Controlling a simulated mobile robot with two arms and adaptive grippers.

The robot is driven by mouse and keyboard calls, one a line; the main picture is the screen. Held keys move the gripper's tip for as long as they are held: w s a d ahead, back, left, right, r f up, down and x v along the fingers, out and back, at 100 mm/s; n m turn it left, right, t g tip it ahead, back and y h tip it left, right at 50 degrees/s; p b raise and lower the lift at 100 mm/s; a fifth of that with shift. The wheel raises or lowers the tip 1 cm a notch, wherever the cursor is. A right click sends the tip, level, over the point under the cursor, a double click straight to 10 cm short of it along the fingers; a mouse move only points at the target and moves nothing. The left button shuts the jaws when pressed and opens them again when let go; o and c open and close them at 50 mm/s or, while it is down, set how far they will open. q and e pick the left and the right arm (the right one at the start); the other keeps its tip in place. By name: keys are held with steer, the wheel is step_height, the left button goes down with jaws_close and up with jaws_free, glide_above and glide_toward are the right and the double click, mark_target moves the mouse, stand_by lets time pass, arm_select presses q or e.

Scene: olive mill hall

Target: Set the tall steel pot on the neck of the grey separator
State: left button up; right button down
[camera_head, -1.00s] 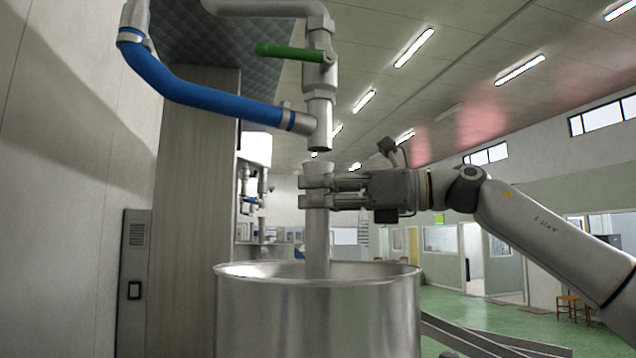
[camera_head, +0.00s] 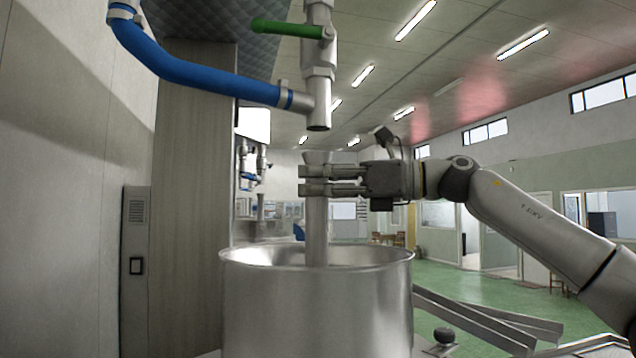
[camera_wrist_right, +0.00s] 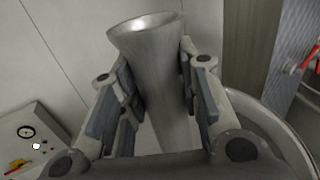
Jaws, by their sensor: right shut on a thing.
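The tall steel pot (camera_head: 316,310) is a wide shiny cylinder, upright, at the bottom centre of the head view. A tube with a flared mouth (camera_head: 316,222) rises from inside it. My right gripper (camera_head: 318,181) is shut around this tube, just below its mouth. The wrist view shows the tube (camera_wrist_right: 165,100) between the fingers and the pot's curved rim (camera_wrist_right: 270,120) below. The pot's underside is cut off by the picture edge, so I cannot tell what it touches. The separator's neck is not visible. My left gripper is not in view.
A steel pipe (camera_head: 319,108) with a green valve handle (camera_head: 288,28) and a blue hose (camera_head: 200,77) hangs just above the tube's mouth, with a small gap. A wall and panel stand on the left. A black knob (camera_head: 444,335) and metal rails (camera_head: 480,322) lie right of the pot.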

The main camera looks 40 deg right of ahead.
steer(key=shift+s+f+b, duration=0.1)
steer(key=shift+f+b, duration=0.2)
steer(key=shift+b, duration=0.05)
stand_by(0.6)
steer(key=c, duration=1.4)
jaws_free()
steer(key=o, duration=0.4)
steer(key=shift+s+a, duration=0.1)
steer(key=v, duration=1.2)
steer(key=shift+f, duration=0.1)
